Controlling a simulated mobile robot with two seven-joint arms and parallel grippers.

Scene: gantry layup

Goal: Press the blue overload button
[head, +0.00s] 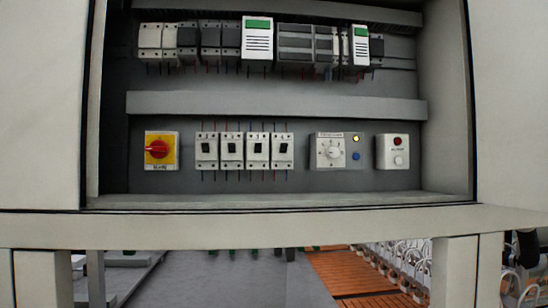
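The blue overload button (356,156) is a small round button low on the right side of a grey control unit (325,163) in the open cabinet. A yellow round lamp or button (356,139) sits just above it. A dial (330,151) is to its left on the same unit. Nothing covers the blue button. Neither of my grippers shows in the head view.
A red rotary switch on a yellow plate (159,149) and several breakers (232,150) are to the left. A box with a red and a white button (392,151) is to the right. The cabinet's bottom ledge (270,225) runs across below.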

